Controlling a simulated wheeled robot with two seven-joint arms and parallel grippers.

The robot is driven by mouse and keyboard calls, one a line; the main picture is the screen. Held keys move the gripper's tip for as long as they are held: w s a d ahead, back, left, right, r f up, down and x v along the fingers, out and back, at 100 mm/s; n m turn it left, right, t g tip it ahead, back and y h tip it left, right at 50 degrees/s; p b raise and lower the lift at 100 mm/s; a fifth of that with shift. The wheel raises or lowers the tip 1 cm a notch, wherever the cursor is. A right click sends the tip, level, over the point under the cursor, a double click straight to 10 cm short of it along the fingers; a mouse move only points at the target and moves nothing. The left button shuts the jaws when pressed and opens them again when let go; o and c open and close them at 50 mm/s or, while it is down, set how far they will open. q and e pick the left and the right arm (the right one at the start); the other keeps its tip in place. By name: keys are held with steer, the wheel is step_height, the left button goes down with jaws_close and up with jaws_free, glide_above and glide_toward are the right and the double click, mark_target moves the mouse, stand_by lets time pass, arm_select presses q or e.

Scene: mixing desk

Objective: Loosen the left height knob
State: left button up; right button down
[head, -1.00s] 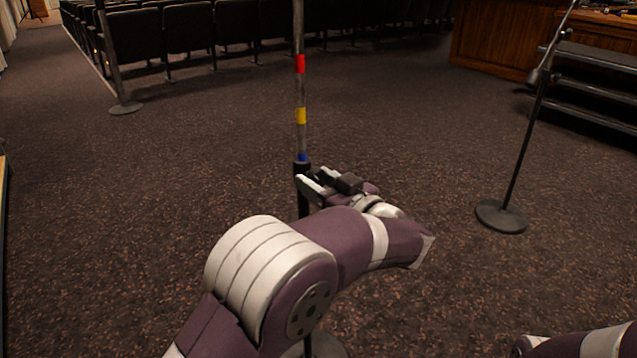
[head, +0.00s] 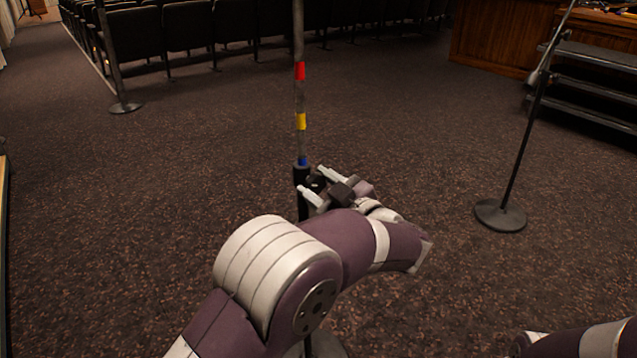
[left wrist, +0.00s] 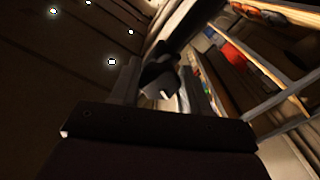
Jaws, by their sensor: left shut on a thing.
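The middle stand's pole (head: 299,95), with red, yellow and blue bands, rises upright in the head view. Its black lower sleeve (head: 301,177) begins just under the blue band. A small dark height knob (head: 316,182) sticks out from the sleeve's right side. My left gripper (head: 320,184) reaches in from the right, its two pale fingers on either side of the knob and shut on it. In the left wrist view a dark shape (left wrist: 160,76) shows between the fingers; its details are too dark to read. My right gripper is out of view.
Another stand with a round base (head: 500,215) stands at the right, and one with a base (head: 126,107) at the far left. Dark steps (head: 590,85) are at the right back, seats (head: 188,30) at the back. The carpet (head: 400,120) between is clear.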

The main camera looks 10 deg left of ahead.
arm_select(q)
steer(key=n, duration=0.4)
steer(key=shift+f+n+b, duration=0.1)
steer(key=shift+n+b, duration=0.2)
steer(key=shift+b, duration=0.05)
stand_by(0.3)
steer(key=o, duration=1)
steer(key=p+v, duration=0.5)
steer(key=v, duration=0.7)
steer(key=shift+s+d, duration=0.25)
steer(key=shift+d, duration=0.05)
